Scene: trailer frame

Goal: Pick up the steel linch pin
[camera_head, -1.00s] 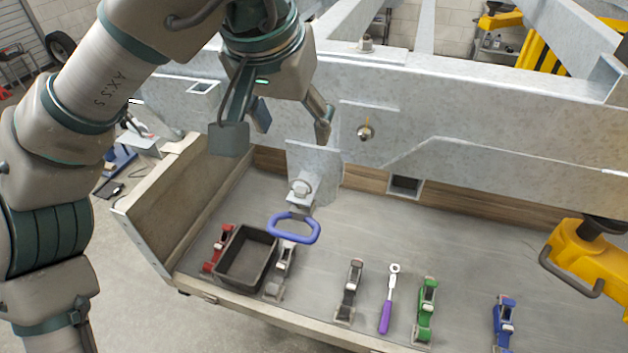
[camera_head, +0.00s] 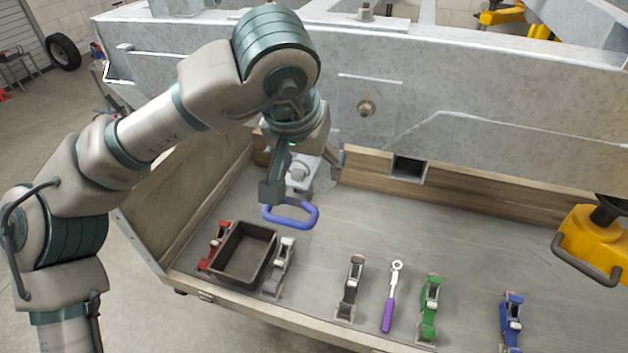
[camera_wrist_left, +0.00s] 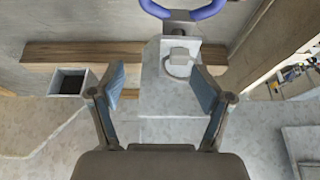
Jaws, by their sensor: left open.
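The steel linch pin appears to be the small ring-shaped steel piece (camera_wrist_left: 178,65) on a grey block of the plate bracket in the left wrist view. In the head view it shows small (camera_head: 298,173), close to my gripper. A blue loop handle (camera_head: 291,215) sits just in front of it, also at the top of the wrist view (camera_wrist_left: 184,10). My left gripper (camera_head: 305,178) is open and empty. In the wrist view its two fingers (camera_wrist_left: 160,87) stand wide apart on either side of the bracket, with the ring beyond and between the fingertips.
The wooden-sided bed holds a dark bin (camera_head: 245,254), several clamps such as the green one (camera_head: 429,309), and a purple-handled ratchet (camera_head: 390,298). A grey steel beam (camera_head: 480,105) runs behind. A yellow device (camera_head: 595,247) is at the right. The middle of the bed is fairly clear.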

